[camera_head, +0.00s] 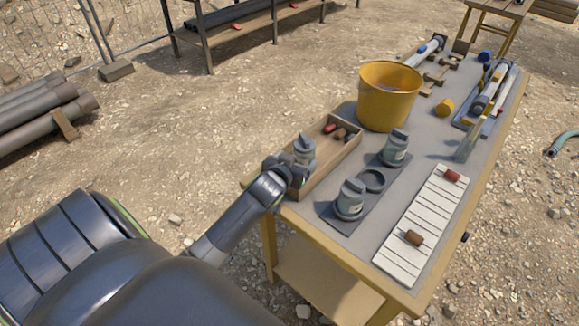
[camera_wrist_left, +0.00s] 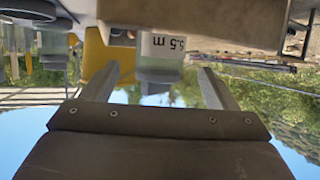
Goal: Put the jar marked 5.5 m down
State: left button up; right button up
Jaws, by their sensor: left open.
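The jar marked 5.5 m (camera_head: 304,149) is a grey-white jar with a grey top at the near end of the wooden tray (camera_head: 335,157). In the left wrist view its label (camera_wrist_left: 162,46) reads upside down. My left gripper (camera_head: 297,168) is at this jar. In the wrist view its open fingers (camera_wrist_left: 158,78) are apart, with the jar between them. I cannot tell what the jar's base rests on. Two similar jars (camera_head: 395,148) (camera_head: 350,197) stand on a dark mat (camera_head: 328,210), with an empty-looking ring (camera_head: 372,180) between them. My right gripper is out of view.
A yellow bucket (camera_head: 388,97) stands behind the tray on the table (camera_head: 390,195). A white strip board (camera_head: 420,225) with brown and red pieces lies along the right edge. Tools and a blue-edged tray (camera_head: 487,100) fill the far end. Small dark and red pieces lie in the wooden tray.

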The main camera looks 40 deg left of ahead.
pick_arm(q)
jog(key=shift+v, duration=2.25)
